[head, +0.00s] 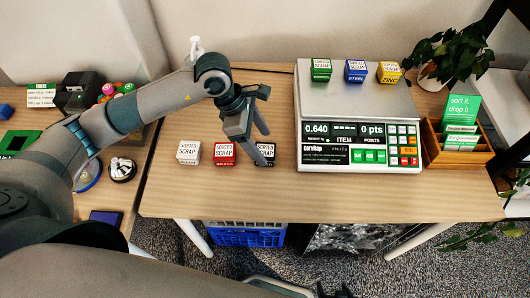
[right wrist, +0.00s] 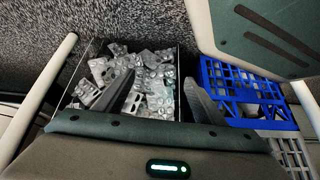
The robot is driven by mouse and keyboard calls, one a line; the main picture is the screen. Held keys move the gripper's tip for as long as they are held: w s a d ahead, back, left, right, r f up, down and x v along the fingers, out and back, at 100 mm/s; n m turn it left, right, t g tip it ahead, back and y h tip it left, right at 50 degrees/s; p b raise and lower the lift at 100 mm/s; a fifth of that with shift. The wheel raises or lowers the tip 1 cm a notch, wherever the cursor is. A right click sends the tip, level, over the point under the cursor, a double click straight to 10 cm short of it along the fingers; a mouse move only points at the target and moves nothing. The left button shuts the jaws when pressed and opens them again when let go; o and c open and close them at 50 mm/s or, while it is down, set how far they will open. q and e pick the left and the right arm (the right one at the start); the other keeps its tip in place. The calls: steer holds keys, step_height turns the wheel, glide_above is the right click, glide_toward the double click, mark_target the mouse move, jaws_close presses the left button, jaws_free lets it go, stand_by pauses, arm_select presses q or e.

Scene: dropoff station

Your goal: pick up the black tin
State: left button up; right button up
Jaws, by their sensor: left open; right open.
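The black tin (head: 268,155) stands on the wooden table, at the right end of a row with a white tin (head: 188,152) and a red tin (head: 224,153). In the head view my left gripper (head: 263,146) is open, pointing down at the black tin, and its fingers hide part of it. I cannot tell whether they touch it. My right gripper (head: 335,291) is at the bottom edge of the head view, low in front of the table. The right wrist view shows its two fingers (right wrist: 163,97) apart, with nothing between them.
A scale (head: 312,160) stands right of the black tin, with green (head: 321,70), blue (head: 355,71) and yellow (head: 389,72) tins on top. A wooden card box (head: 472,157) is further right.

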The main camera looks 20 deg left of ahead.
mark_target(264, 150)
arm_select(q)
steer(key=shift+a+p+x, duration=0.1)
steer(key=shift+p+x, duration=0.2)
steer(key=shift+x, duration=0.8)
steer(key=shift+a+p+x, duration=0.15)
steer(key=shift+p+x, duration=0.1)
steer(key=shift+x, duration=0.85)
steer(key=shift+s+f, duration=0.1)
steer(key=shift+s, duration=0.05)
steer(key=shift+c, duration=0.7)
steer(key=c, duration=1)
